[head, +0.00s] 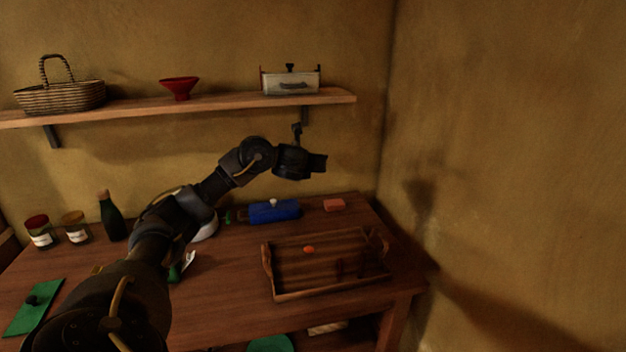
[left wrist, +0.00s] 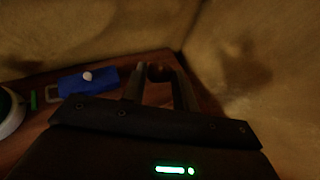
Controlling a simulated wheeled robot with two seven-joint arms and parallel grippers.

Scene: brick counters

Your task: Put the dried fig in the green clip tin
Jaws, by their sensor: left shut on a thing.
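My left gripper (head: 318,163) is raised above the back of the counter, below the wall shelf. In the left wrist view its fingers (left wrist: 159,78) are shut on a small dark brown round thing (left wrist: 158,72), which looks like the dried fig. The fig cannot be made out in the head view. A green and pale metal thing (head: 184,266) shows partly behind my left arm; it may be the green clip tin, but most of it is hidden. My right gripper is not in view.
A wooden tray (head: 290,296) holds a small orange thing (head: 309,249). Behind it are a blue box with a white knob (head: 273,211) and a reddish block (head: 334,204). Jars (head: 40,233) and a dark bottle (head: 110,218) stand left. The wall shelf (head: 210,104) overhangs the back.

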